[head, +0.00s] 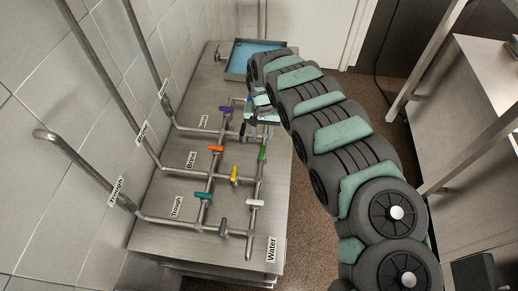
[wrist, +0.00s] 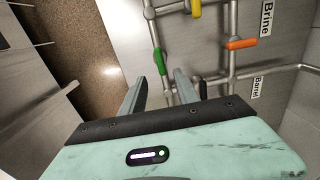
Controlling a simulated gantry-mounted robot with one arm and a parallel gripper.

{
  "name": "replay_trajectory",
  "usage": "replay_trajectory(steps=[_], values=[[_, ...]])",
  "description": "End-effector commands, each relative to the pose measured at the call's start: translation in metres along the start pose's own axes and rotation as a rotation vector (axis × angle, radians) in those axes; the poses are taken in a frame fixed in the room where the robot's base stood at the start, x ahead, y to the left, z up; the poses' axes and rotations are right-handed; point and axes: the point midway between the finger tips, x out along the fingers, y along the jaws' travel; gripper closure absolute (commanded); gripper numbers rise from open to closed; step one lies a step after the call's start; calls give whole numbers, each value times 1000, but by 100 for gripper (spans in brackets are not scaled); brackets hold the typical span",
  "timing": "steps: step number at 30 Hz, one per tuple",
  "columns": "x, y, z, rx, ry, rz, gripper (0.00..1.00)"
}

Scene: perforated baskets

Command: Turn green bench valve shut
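The green valve handle (head: 262,153) is a short bar on the pipe at the bench's right side. It lies lengthwise along its pipe. In the wrist view the green handle (wrist: 160,62) shows just beyond my fingertips, between their lines. My gripper (wrist: 160,77) is open, with a clear gap between its two fingers and nothing in it. In the head view my gripper (head: 264,115) is over the bench, a little behind the green handle, partly hidden by my arm. I cannot see any contact with the handle.
Other handles are close by: orange (head: 216,148), yellow (head: 234,173), purple (head: 225,109), teal (head: 203,195), white (head: 255,203) and grey (head: 223,225). A blue-filled tray (head: 236,68) stands at the bench's far end. The tiled wall (head: 60,110) bounds the left; floor (head: 300,220) lies right.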

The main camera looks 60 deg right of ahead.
Motion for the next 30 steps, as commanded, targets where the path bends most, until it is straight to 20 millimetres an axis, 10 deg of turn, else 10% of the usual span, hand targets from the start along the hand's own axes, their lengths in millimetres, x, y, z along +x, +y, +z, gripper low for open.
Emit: replay_trajectory(steps=[18,30], values=[[80,-2,1,-1,-1,-4,63],[97,0,0,0,0,0,63]])
